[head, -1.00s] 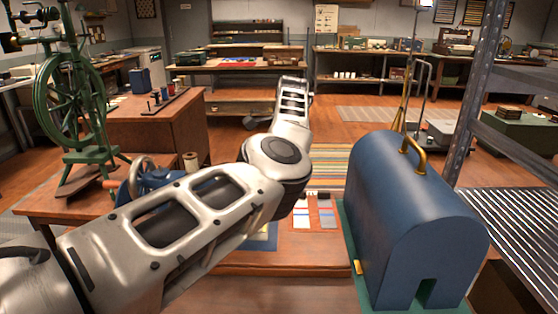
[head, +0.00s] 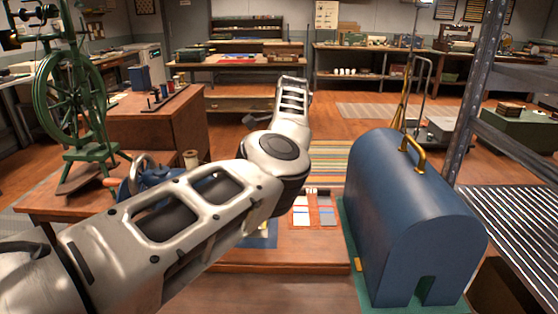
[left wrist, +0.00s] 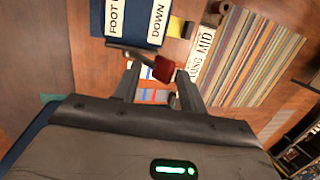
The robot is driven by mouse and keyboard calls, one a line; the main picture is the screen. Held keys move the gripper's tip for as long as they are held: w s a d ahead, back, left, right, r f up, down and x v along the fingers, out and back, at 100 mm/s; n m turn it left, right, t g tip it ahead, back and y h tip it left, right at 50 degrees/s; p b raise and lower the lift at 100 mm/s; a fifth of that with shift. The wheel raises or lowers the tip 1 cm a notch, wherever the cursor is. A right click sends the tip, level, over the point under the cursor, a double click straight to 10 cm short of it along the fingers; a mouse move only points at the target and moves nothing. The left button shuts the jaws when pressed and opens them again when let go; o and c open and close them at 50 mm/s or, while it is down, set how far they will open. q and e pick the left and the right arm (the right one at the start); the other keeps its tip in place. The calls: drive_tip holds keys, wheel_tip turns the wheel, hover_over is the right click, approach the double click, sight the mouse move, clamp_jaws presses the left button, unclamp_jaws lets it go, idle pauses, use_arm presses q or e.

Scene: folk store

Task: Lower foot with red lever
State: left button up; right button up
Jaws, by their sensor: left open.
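The red lever tip (left wrist: 163,69) shows in the left wrist view, on a dark metal arm that comes in from the left. My left gripper (left wrist: 158,76) is open, and the red tip appears between its fingertips. I cannot tell whether they touch it. A blue panel (left wrist: 178,8) beyond it bears white labels reading "FOOT" and "DOWN". Another white label (left wrist: 202,52) ends in "MID". In the head view my left arm reaches forward, and its gripper and the lever cannot be made out. My right gripper is not in view.
A blue domed case (head: 405,215) with a brass handle stands at right, beside a metal rack (head: 475,90). A green spinning wheel (head: 75,100) stands at left. A striped rug (head: 330,160) lies on the floor ahead. Colour cards (head: 313,211) lie on the low table.

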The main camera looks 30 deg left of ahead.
use_arm(q)
drive_tip(key=p+v, duration=0.5)
drive_tip(key=v, duration=0.3)
idle(0.4)
drive_tip(key=shift+s, duration=0.1)
idle(0.7)
